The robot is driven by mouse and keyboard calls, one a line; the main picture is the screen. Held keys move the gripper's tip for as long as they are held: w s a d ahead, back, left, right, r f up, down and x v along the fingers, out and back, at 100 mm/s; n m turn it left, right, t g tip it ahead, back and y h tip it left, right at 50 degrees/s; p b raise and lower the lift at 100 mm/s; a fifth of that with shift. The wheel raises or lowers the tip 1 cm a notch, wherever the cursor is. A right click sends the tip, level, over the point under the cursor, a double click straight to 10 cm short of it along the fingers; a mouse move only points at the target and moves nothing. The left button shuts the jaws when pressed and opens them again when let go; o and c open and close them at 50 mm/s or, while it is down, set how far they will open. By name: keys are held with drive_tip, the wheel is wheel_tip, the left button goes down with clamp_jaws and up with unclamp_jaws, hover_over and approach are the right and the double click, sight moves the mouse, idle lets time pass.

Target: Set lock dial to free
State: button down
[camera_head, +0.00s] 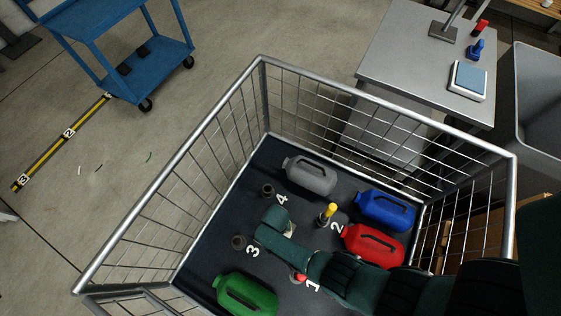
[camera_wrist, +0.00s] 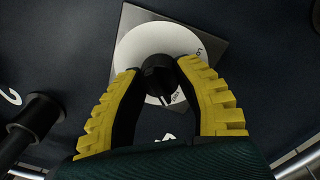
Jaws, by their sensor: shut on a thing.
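The lock dial (camera_wrist: 140,45) is a white disc on a square grey plate, with a black knob (camera_wrist: 158,72) at its centre. It has small dark lettering at its right and lower edges, too small and turned to read surely. My gripper (camera_wrist: 158,68) has its two yellow ridged fingers closed on either side of the knob. A pale mark shows on the knob's lower part, pointing towards the lower lettering. In the head view my arm hangs over the wire cage and hides the knob and fingers.
A yellow-topped post (camera_head: 328,213) is close by. A dark post (camera_wrist: 38,116) stands left of my fingers.

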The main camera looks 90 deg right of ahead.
drive_tip(key=shift+s+a+f, duration=0.1)
idle(0.4)
drive_tip(key=c, duration=0.6)
unclamp_jaws()
drive_tip(key=r, duration=1.2)
drive_tip(key=shift+w+r, duration=0.1)
drive_tip(key=shift+w, duration=0.3)
